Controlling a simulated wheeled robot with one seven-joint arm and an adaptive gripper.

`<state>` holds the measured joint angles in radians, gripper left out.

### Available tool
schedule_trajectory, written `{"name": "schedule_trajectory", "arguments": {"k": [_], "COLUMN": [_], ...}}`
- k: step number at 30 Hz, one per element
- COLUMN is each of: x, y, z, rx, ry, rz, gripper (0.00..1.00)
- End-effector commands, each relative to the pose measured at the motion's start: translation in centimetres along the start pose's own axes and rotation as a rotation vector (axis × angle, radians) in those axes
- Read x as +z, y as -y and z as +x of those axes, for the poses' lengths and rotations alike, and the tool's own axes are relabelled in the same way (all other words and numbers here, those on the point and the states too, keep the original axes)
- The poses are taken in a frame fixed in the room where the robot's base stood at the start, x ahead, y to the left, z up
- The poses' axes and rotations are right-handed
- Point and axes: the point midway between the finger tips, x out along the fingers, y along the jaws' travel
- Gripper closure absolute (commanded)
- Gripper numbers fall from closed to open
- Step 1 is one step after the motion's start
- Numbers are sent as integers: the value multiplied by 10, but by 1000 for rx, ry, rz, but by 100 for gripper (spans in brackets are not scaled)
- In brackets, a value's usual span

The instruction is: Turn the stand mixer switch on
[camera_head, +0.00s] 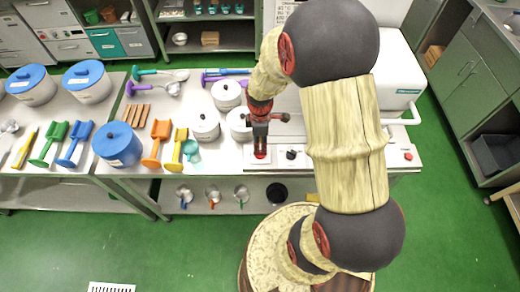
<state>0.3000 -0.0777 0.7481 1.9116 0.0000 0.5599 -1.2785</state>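A long pale control panel (340,160) runs along the front edge of the table at the right. A black knob (291,154) stands on it, and a red button (408,156) is near its right end. I cannot tell which of these controls is the stand mixer switch. My gripper (261,152) points down over the panel's left end, left of the black knob. Red shows at its tip, and I cannot tell whether it touches the panel. Its fingers are too small to read as open or shut. My arm hides much of the panel and the machine behind it.
A large white housing (400,70) stands behind the panel, with a white bar beside it. White lidded pots (205,126) stand close left of my gripper. Scoops and a blue-lidded tub (117,144) are farther left.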

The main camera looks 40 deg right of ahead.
Motion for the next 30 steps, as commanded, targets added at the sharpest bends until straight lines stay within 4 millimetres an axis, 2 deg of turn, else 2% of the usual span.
{"name": "schedule_trajectory", "arguments": {"k": [3, 10, 20, 30], "x": [0, 0, 0, 0], "y": [1, 0, 0, 0], "z": [21, 42, 45, 45], "rx": [-3, -1, 1, 0], "ry": [1, 0, 0, 0], "rz": [1, 1, 2, 2], "gripper": [72, 72, 72, 91]}}
